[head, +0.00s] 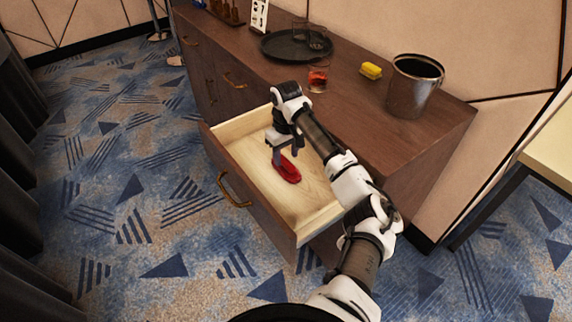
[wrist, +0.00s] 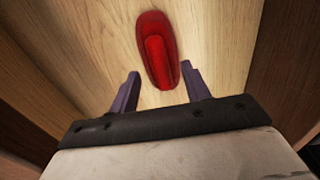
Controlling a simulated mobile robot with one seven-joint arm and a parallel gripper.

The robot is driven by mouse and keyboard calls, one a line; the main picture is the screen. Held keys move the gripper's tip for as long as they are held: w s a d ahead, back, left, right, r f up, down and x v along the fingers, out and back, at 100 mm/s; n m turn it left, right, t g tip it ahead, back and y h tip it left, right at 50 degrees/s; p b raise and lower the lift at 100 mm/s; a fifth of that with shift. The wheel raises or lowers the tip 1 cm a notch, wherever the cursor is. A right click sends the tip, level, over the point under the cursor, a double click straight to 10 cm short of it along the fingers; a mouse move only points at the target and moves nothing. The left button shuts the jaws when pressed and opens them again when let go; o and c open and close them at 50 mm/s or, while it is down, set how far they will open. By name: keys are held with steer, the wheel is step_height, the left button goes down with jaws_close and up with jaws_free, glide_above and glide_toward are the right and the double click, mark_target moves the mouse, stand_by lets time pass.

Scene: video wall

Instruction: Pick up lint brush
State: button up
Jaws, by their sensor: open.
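The lint brush is a red, elongated object (head: 289,169) lying on the light wood floor of the open drawer (head: 250,192). In the wrist view the red lint brush (wrist: 156,48) lies ahead of my gripper, its near end at the gap between the fingertips. My gripper (head: 279,160) is inside the drawer area, above and beside the brush. In the wrist view my gripper (wrist: 160,80) is open, with its two purple-grey fingers apart and nothing held. I cannot tell the exact height of the fingers above the drawer floor.
The drawer belongs to a dark wood cabinet (head: 440,125). The drawer walls surround my gripper.

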mark_target(286, 161)
steer(key=shift+f, duration=0.9)
steer(key=shift+c, duration=0.2)
jaws_close()
steer(key=shift+r, duration=0.2)
step_height(286, 161, up, 20)
steer(key=b, duration=0.1)
steer(key=shift+f, duration=0.15)
